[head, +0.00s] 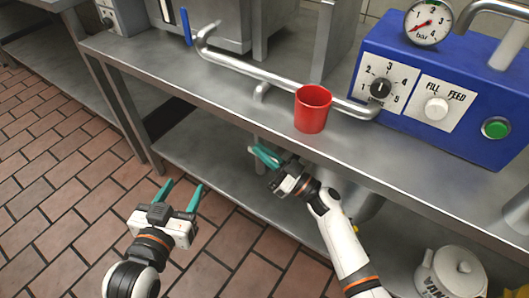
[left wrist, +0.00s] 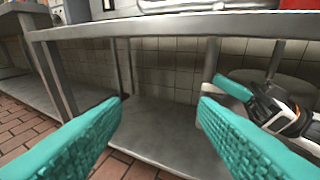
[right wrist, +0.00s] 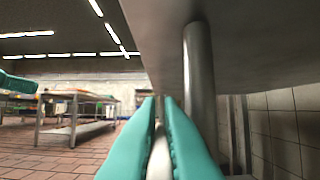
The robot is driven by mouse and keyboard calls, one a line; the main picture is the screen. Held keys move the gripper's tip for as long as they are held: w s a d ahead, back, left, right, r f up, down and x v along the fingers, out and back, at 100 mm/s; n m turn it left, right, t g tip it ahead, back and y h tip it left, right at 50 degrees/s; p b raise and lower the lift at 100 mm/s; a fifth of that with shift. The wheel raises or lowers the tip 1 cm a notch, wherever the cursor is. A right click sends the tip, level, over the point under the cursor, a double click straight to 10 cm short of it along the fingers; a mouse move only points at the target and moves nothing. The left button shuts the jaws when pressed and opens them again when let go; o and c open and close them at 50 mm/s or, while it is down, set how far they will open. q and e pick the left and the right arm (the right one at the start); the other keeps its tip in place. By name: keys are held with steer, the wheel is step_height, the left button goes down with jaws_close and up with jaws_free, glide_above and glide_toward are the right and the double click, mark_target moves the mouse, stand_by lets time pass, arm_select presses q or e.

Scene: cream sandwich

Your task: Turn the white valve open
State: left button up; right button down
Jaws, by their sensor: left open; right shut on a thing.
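A small white valve handle (head: 251,150) shows under the table's front edge in the head view, at the tips of my right gripper (head: 264,155). In the right wrist view a pale white piece (right wrist: 158,158) lies between the teal fingers of the right gripper (right wrist: 160,105), which are shut on it. The fingers hide most of the valve, so I cannot tell its turn angle. My left gripper (head: 181,192) is open and empty, low in front of the table. Its two fingers (left wrist: 160,115) stand wide apart in the left wrist view.
A steel table (head: 200,110) with a lower shelf spans the view. On it are a red cup (head: 312,108), a bent steel pipe (head: 260,75) and a blue machine (head: 440,75) with a dial, a white knob and a gauge. A white pot (head: 450,275) stands low at right. The tiled floor at left is clear.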

steer(key=shift+r+p, duration=0.25)
steer(key=shift+p, duration=0.9)
arm_select(q)
steer(key=s+a+f+g+y+p, duration=0.3)
steer(key=s+a+f+g+p, duration=0.2)
steer(key=s+f+g, duration=0.75)
arm_select(e)
steer(key=shift+w+a+r+g+h, duration=0.15)
steer(key=shift+r+g+h, duration=0.3)
steer(key=shift+h, duration=0.25)
steer(key=g+h+p, duration=0.1)
steer(key=p, duration=0.3)
steer(key=shift+a, duration=0.1)
arm_select(q)
steer(key=s+f+p, duration=0.1)
steer(key=s+f, duration=0.3)
steer(key=f, duration=0.7)
steer(key=s+a+f+g+p, duration=0.1)
steer(key=s+f, duration=0.3)
steer(key=f, duration=0.7)
steer(key=shift+p, duration=0.75)
arm_select(e)
steer(key=shift+g+h, duration=0.35)
steer(key=shift+h, duration=0.15)
arm_select(q)
steer(key=shift+a, duration=0.1)
